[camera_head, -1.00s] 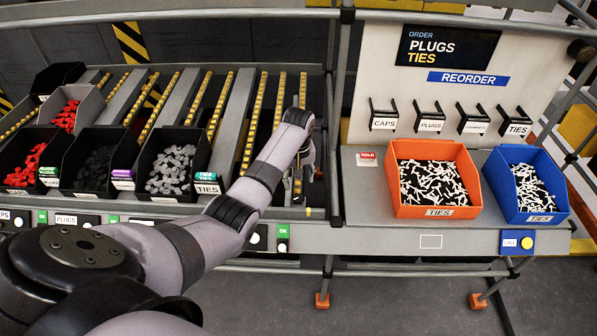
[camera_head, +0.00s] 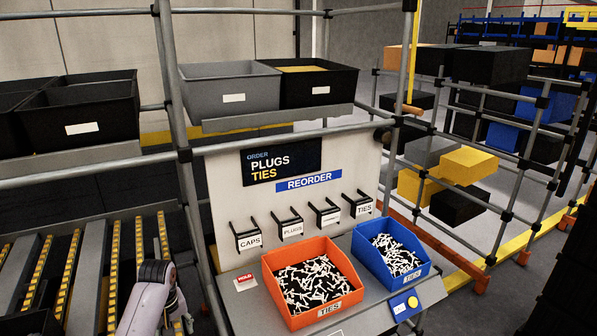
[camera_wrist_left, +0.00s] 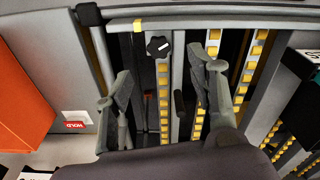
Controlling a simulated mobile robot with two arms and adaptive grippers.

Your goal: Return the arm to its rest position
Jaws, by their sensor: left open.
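My left arm (camera_head: 148,298) enters the head view at the bottom left, in front of the roller lanes and left of the metal post. Its gripper is mostly out of the picture or hidden there. In the left wrist view my left gripper (camera_wrist_left: 160,72) has its two fingers spread wide. Nothing is between them. The fingers hang over yellow-wheeled lanes (camera_wrist_left: 164,100) and a black knob (camera_wrist_left: 158,46). My right arm and gripper do not show.
An orange bin (camera_head: 330,260) and a blue bin (camera_head: 368,258), both holding ties, stand on the shelf right of the post (camera_head: 190,170). The orange bin's side (camera_wrist_left: 22,95) is left of the gripper. Grey and black bins (camera_head: 230,92) sit above. Empty label hooks line the board.

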